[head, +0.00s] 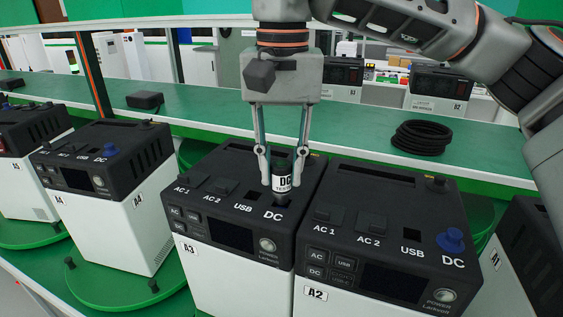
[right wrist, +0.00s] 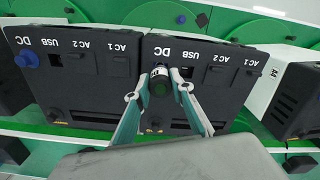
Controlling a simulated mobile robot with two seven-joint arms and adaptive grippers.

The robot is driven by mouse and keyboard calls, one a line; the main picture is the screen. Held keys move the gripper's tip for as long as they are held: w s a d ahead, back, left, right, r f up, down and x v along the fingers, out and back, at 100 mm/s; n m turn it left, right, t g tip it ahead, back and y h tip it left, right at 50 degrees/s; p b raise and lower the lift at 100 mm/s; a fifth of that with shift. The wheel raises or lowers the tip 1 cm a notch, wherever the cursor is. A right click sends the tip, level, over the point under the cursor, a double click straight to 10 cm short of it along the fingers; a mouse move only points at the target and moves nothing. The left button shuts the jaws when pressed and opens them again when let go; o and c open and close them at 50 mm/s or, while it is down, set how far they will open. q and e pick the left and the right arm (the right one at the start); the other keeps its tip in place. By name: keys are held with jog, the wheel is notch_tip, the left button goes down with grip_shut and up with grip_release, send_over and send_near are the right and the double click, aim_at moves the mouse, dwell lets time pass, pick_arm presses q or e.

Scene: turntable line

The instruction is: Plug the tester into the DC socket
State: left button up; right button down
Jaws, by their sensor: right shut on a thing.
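The tester (head: 282,184), a small black cylinder with a white label reading "DC TESTER", stands about upright over the DC corner of unit A3 (head: 237,215). My right gripper (head: 281,167) is shut on the tester, one finger on each side. In the right wrist view the tester (right wrist: 159,82) shows end-on between the fingers (right wrist: 159,92), beside the "DC" lettering. The tester's lower end meets a dark area at the DC socket (head: 283,202); I cannot tell whether it is inserted or just above. My left gripper is not in view.
Unit A2 (head: 376,240) stands close on the right, with a blue cap (head: 451,239) on its DC socket. Unit A4 (head: 103,190) stands left on a green turntable, also blue-capped. A black cable coil (head: 422,137) and a small black box (head: 145,100) lie on the green bench behind.

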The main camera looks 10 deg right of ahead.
jog(key=shift+f, duration=1.05)
jog(key=c, duration=1.7)
grip_release()
jog(key=shift+r, duration=0.1)
